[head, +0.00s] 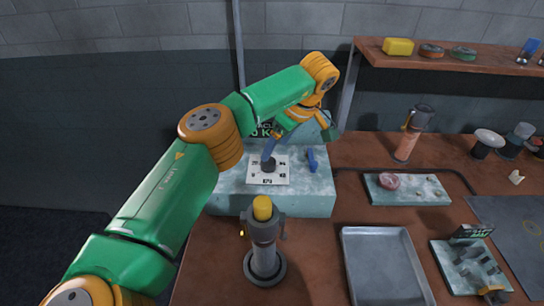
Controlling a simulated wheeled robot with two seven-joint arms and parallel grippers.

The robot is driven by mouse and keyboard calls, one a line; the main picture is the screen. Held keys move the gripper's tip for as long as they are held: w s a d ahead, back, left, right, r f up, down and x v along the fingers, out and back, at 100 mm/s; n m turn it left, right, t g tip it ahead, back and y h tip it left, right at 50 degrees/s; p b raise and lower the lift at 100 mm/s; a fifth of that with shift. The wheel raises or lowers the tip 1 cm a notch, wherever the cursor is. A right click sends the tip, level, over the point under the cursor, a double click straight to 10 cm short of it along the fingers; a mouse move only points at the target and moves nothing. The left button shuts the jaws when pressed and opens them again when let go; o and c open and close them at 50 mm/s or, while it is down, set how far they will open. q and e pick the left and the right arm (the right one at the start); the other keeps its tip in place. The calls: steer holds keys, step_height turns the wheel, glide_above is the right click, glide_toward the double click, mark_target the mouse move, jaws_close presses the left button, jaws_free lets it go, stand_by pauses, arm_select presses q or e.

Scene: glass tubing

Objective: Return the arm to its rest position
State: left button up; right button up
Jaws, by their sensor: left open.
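My left arm, green with orange joints, reaches in from the lower left and bends down over a pale box with a gauge. My left gripper (304,128) is at the arm's end, above the back part of that box, with its jaws apart. I see nothing held in it. The pale box (225,201) carries a white dial plate (283,175) with a dark knob and a blue lever (311,159) to its right. The arm hides part of the box's lettering. Contact between the gripper and the box cannot be told. My right gripper is not in view.
A grey burner-like stand with a yellow top (262,208) stands in front of the box. A metal tray (384,232) lies right of it. An orange-and-dark cylinder (407,142) stands behind a pale slab (440,183). A wooden shelf (470,68) holds small items at upper right.

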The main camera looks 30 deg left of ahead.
arm_select(q)
steer(key=shift+d+r, duration=0.15)
steer(key=shift+r, duration=0.25)
